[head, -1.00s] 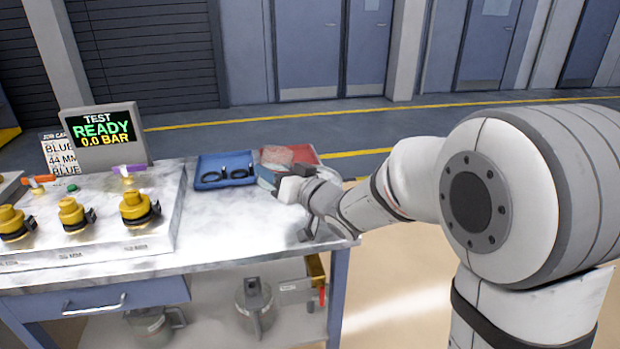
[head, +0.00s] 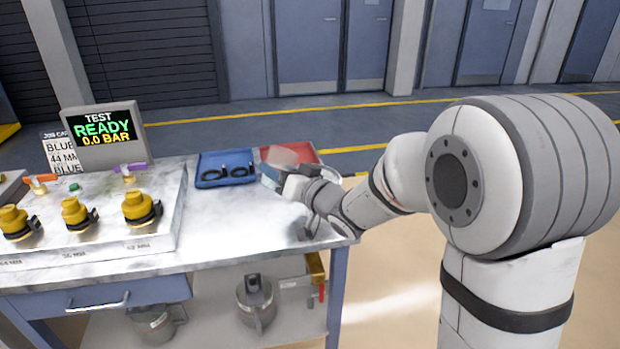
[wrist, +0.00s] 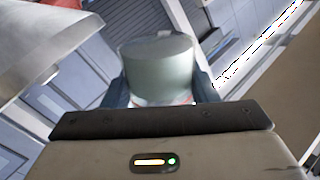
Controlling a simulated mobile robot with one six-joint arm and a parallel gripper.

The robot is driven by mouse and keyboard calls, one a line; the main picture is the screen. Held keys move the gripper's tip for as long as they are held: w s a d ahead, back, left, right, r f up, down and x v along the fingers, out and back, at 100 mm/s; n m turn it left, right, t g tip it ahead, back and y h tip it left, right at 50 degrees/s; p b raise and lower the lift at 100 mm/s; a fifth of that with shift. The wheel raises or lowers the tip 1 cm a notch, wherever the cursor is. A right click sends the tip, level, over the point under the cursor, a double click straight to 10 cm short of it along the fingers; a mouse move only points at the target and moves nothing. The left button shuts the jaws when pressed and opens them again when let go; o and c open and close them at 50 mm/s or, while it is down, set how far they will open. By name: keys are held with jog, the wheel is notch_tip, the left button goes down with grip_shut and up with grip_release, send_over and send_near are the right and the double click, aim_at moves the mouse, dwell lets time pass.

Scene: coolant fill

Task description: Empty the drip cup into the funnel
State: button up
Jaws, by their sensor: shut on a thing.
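My gripper (head: 272,178) is at the back right of the bench, by the red tray. In the wrist view its blue fingers (wrist: 160,92) are shut on the drip cup (wrist: 158,62), a pale grey-green cup. In the head view the cup (head: 284,157) is a small pale shape in front of the red tray, partly hidden by the gripper. I cannot tell what is inside it.
A blue tray (head: 203,180) with black rings lies left of my gripper, next to the red tray (head: 306,152). A test panel with yellow fittings (head: 138,206) and a READY screen (head: 103,128) stands at the left. Metal jugs (head: 256,305) are on the lower shelf. The middle bench top is clear.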

aim_at(293, 165)
jog(key=shift+w+d+m, duration=0.15)
jog(key=shift+m, duration=0.15)
jog(key=shift+w+d+r+m+p, duration=0.4)
jog(key=shift+m+p, duration=0.4)
jog(key=shift+p, duration=0.9)
jog(key=shift+w+d+r+m+p, duration=0.15)
jog(key=shift+r+m+p, duration=0.2)
jog(key=shift+m+p, duration=0.75)
jog(key=shift+f+m+p, duration=0.35)
jog(key=shift+m+p, duration=0.4)
jog(key=shift+p, duration=0.2)
jog(key=shift+f+m+p, duration=0.3)
jog(key=shift+m+p, duration=0.45)
jog(key=shift+p, duration=0.2)
jog(key=shift+w+r+m+p, duration=0.1)
jog(key=shift+r+m+p, duration=0.3)
jog(key=shift+m+p, duration=0.75)
jog(key=shift+w+d+f+m+p, duration=0.4)
jog(key=shift+w+d+m, duration=0.1)
jog(key=shift+d+m, duration=0.05)
dwell(1.1)
jog(key=shift+r, duration=0.1)
